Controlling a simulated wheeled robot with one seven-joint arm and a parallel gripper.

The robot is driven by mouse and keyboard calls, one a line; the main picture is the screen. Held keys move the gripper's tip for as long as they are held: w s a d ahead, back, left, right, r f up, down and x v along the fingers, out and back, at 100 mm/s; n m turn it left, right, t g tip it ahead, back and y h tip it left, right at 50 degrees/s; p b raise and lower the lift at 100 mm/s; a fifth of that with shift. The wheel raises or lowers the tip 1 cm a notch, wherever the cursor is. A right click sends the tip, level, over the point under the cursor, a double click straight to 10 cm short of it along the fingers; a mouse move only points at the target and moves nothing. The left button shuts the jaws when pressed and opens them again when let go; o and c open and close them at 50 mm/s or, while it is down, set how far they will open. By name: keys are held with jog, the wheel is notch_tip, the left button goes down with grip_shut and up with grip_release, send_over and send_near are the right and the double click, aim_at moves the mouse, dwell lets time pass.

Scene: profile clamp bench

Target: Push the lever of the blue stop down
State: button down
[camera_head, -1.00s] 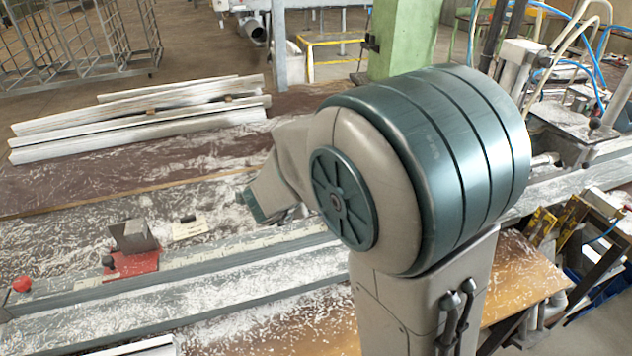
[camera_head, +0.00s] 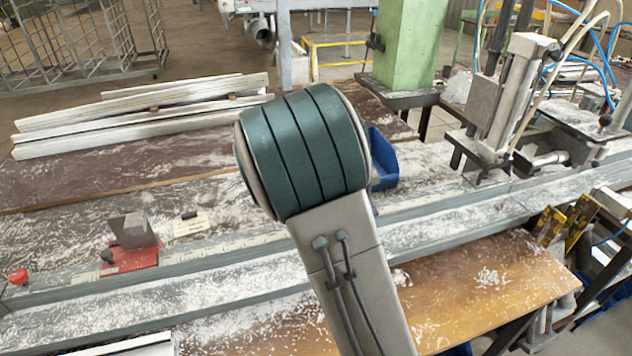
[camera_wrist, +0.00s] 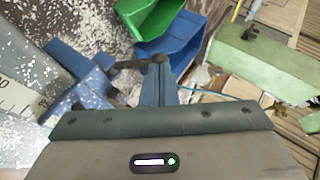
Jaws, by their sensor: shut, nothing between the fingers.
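The blue stop (camera_wrist: 88,80) shows at the left of the wrist view, on the bench beside a marked scale. Its dark lever (camera_wrist: 130,64) points right and ends in a knob (camera_wrist: 160,59). My gripper (camera_wrist: 158,77) is shut and empty, with its fingertips right at the knob end of the lever. I cannot tell whether they touch it. In the head view my arm hides my gripper and most or all of the blue stop.
A green bin (camera_wrist: 146,14) and a blue bin (camera_wrist: 180,42) lie beyond the lever; the blue bin also shows in the head view (camera_head: 383,160). A red stop (camera_head: 130,258) sits on the rail at left. A clamp machine (camera_head: 500,110) stands at right. White profiles (camera_head: 130,125) lie behind.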

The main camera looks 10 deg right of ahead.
jog(key=shift+w+d+f, duration=0.15)
jog(key=shift+w+f, duration=0.05)
jog(key=shift+w, duration=0.1)
jog(key=shift+w, duration=0.2)
jog(key=w+f, duration=0.4)
jog(key=w, duration=0.1)
jog(key=shift+a, duration=0.2)
dwell(0.8)
dwell(0.3)
jog(key=shift+r+p, duration=0.1)
jog(key=shift+p, duration=0.2)
